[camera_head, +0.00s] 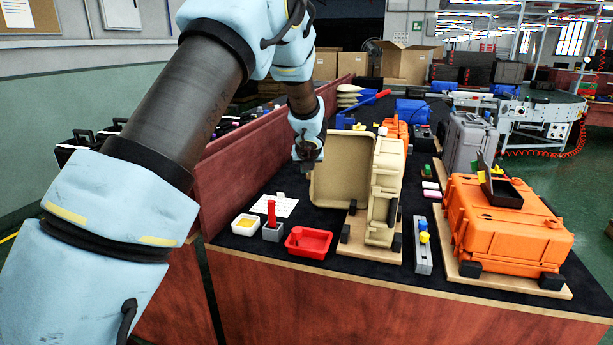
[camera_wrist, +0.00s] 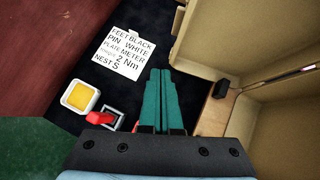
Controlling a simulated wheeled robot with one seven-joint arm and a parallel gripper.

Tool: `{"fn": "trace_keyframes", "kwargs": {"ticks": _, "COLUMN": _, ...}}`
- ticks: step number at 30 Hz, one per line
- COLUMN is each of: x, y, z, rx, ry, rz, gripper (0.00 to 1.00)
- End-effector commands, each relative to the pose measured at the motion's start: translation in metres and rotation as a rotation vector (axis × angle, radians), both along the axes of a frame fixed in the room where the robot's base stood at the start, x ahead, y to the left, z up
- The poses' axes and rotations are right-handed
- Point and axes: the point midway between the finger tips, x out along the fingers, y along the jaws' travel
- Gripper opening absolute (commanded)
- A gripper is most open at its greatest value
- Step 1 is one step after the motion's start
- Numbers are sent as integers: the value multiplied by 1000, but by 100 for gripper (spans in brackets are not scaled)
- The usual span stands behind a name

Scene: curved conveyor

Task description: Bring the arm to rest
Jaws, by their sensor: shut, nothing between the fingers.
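My arm reaches from the left of the head view over the dark table top. My gripper (camera_head: 308,152) hangs above the table, just left of the open beige case (camera_head: 385,190), and is small there. In the wrist view my gripper's two teal fingers (camera_wrist: 162,78) lie side by side, shut with nothing between them. The beige case also shows at the right of the wrist view (camera_wrist: 275,113). I cannot tell whether the gripper touches it.
A printed card (camera_wrist: 125,55), a white dish with yellow contents (camera_wrist: 80,96), a red-handled tool in a grey block (camera_head: 271,212) and a red tray (camera_head: 308,242) lie close below. An orange case (camera_head: 505,225) stands right. A reddish wooden panel (camera_head: 235,165) borders the left.

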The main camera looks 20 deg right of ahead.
Motion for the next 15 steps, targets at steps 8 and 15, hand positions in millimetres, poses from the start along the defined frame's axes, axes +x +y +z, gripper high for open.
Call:
{"fn": "trace_keyframes", "kwargs": {"ticks": 8, "x": -20, "y": 13, "z": 24, "rx": -1, "ry": 0, "rz": 1, "gripper": 0}}
{"fn": "trace_keyframes", "kwargs": {"ticks": 15, "x": -22, "y": 21, "z": 27, "rx": -14, "ry": 10, "rz": 28, "gripper": 0}}
